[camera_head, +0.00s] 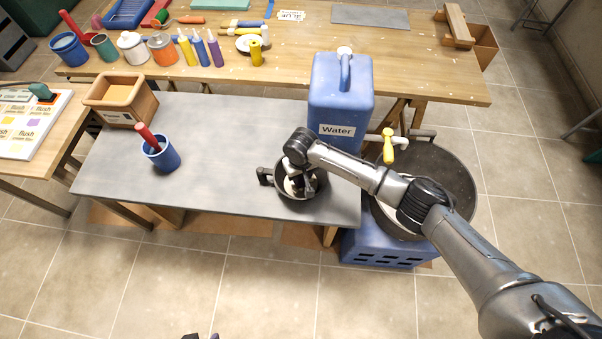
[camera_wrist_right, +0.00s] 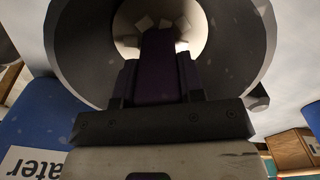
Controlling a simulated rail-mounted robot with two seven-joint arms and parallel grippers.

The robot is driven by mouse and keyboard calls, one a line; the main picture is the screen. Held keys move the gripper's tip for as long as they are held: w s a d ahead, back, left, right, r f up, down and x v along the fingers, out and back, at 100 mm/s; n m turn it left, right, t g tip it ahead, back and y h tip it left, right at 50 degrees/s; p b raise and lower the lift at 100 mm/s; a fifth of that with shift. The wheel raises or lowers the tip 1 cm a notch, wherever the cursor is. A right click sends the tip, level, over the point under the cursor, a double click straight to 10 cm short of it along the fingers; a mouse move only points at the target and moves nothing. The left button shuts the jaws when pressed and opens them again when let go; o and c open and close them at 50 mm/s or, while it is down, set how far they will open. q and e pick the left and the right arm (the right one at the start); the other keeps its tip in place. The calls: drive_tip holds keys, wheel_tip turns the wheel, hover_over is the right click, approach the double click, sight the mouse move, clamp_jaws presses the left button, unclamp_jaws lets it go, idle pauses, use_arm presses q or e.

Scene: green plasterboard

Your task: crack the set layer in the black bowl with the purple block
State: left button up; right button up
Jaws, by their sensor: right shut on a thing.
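The black bowl (camera_head: 280,188) stands near the right end of the grey table. Its dark rim surrounds a pale layer (camera_wrist_right: 126,42) in the right wrist view. My right gripper (camera_head: 298,187) is over the bowl, pointing down, and it shuts on the purple block (camera_wrist_right: 157,50). The block reaches into the bowl. Several small pale angular pieces (camera_wrist_right: 181,46) show around its far end. Whether the block touches the layer is unclear. Two small dark tips at the bottom edge of the head view may be my left gripper (camera_head: 203,337), mostly out of frame.
A blue cup (camera_head: 162,158) and a wooden box (camera_head: 140,107) stand left. The grey table's middle (camera_head: 220,150) is clear.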

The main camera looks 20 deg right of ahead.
drive_tip(key=shift+f, duration=0.1)
idle(0.7)
drive_tip(key=shift+f+p, duration=0.1)
drive_tip(key=shift+p, duration=0.3)
idle(0.4)
idle(0.5)
drive_tip(key=shift+s+r+p, duration=0.1)
drive_tip(key=shift+r+p, duration=0.85)
drive_tip(key=shift+p, duration=0.15)
wheel_tip(320, 180, up, 4)
drive_tip(key=p, duration=0.4)
drive_tip(key=shift+r+p, duration=0.65)
drive_tip(key=shift+p, duration=0.4)
